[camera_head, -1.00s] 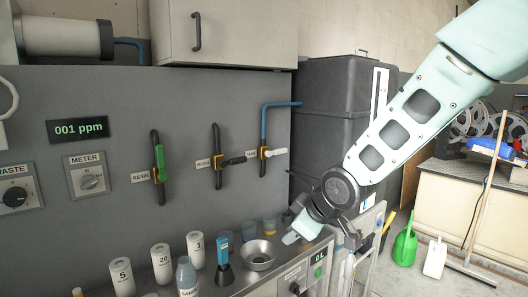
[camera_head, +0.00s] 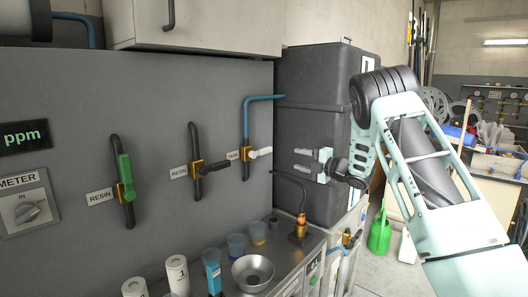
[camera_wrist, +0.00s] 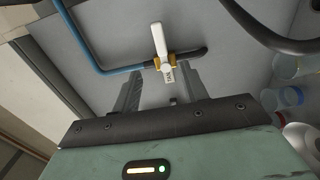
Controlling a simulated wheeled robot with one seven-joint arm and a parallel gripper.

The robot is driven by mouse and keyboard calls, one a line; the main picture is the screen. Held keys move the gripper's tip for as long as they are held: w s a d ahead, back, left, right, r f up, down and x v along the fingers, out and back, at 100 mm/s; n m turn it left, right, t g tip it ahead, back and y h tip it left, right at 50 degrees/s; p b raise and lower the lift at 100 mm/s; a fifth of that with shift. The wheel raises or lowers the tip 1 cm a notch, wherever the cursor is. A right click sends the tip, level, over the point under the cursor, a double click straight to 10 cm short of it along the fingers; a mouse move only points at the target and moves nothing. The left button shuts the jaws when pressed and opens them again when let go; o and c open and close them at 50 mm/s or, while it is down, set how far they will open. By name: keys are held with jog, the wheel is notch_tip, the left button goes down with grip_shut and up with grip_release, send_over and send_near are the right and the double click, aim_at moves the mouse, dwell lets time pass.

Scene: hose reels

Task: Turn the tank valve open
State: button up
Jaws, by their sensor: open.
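The tank valve (camera_head: 247,153) is a brass body on a blue pipe, high on the right part of the grey panel, with a white lever handle (camera_head: 262,152) pointing right. A small label (camera_head: 233,155) sits at its left. In the wrist view the white handle (camera_wrist: 158,38) stands upright in the picture above the brass body, with the TANK label (camera_wrist: 169,77) below it. My gripper (camera_head: 297,160) is open and empty, to the right of the handle and apart from it. In the wrist view the two fingers (camera_wrist: 164,92) point towards the valve, which appears between and beyond their tips.
Two resin valves, one with a green handle (camera_head: 126,176) and one with a black handle (camera_head: 215,167), are further left. Below are a steel bowl (camera_head: 252,272), cups and bottles on the counter. A dark tank (camera_head: 315,110) stands behind my gripper. A thin black spout (camera_head: 303,195) rises below it.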

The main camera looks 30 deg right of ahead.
aim_at(267, 152)
jog(key=p+x, duration=0.4)
jog(key=x, duration=1.1)
jog(key=shift+w, duration=0.1)
grip_shut()
